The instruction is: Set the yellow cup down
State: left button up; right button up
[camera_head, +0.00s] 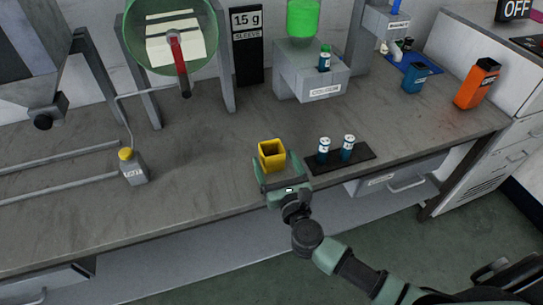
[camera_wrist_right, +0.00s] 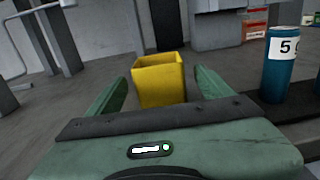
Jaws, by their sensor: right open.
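The yellow cup (camera_head: 271,156) is a square, open-topped cup standing upright on the grey bench near its front edge. My right gripper (camera_head: 284,172) is open at the cup, with a finger on each side of it. In the right wrist view the cup (camera_wrist_right: 159,80) stands between the two green fingers of the right gripper (camera_wrist_right: 160,92), with a visible gap on both sides. The cup's base is partly hidden behind the gripper body. My left gripper is not in view.
A black tray (camera_head: 364,153) with two blue labelled bottles (camera_head: 323,150) (camera_head: 347,147) lies just right of the gripper. A grey dispenser (camera_head: 310,82) stands behind. A blue cup (camera_head: 414,78) and an orange container (camera_head: 477,83) are at the right.

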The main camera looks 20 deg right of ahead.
aim_at(275, 161)
jog(key=w, duration=0.3)
jog(key=shift+w+r, duration=0.1)
jog(key=shift+w, duration=0.1)
jog(key=shift+c, duration=0.3)
jog(key=shift+s, duration=0.1)
jog(key=c, duration=1.5)
